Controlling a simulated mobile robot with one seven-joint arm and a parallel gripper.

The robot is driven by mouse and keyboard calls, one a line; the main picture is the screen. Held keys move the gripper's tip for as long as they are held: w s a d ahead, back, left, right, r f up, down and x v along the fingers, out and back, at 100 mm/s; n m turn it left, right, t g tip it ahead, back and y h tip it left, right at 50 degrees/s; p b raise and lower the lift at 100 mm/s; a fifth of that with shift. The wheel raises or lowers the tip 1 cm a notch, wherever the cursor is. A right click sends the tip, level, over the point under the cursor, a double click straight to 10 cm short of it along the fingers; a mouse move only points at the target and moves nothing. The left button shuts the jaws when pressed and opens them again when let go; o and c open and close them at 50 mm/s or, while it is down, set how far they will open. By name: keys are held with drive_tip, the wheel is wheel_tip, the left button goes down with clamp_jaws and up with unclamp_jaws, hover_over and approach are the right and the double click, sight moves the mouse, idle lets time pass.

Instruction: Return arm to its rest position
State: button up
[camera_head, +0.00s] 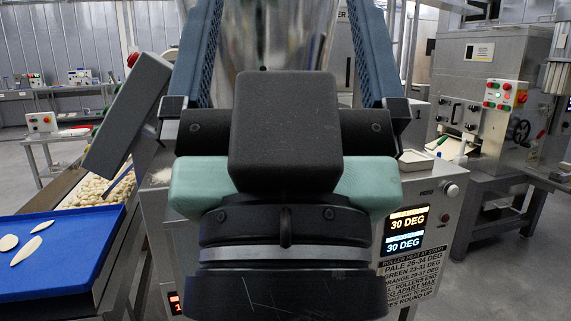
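My gripper (284,20) fills the middle of the camera_head view, seen from behind. Its black and pale green wrist is low in the picture. Its two blue perforated fingers rise on either side and run out of the top edge. The fingers are wide apart, so it looks open. A shiny, partly see-through metal shape (280,35) shows between them; it appears to lie behind, and I see no clear contact. The fingertips are cut off, and my arm hides much of what lies behind.
A blue tray (55,285) with several pale flat pieces lies at left, next to a bin of pale pasta pieces (95,190). A machine panel (405,225) reading 30 DEG stands close at right. A steel machine (490,75) is further right. Open floor (480,270) lies at lower right.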

wheel_tip(320, 180, up, 24)
drive_tip(key=p, duration=2.1)
drive_tip(key=shift+p, duration=0.35)
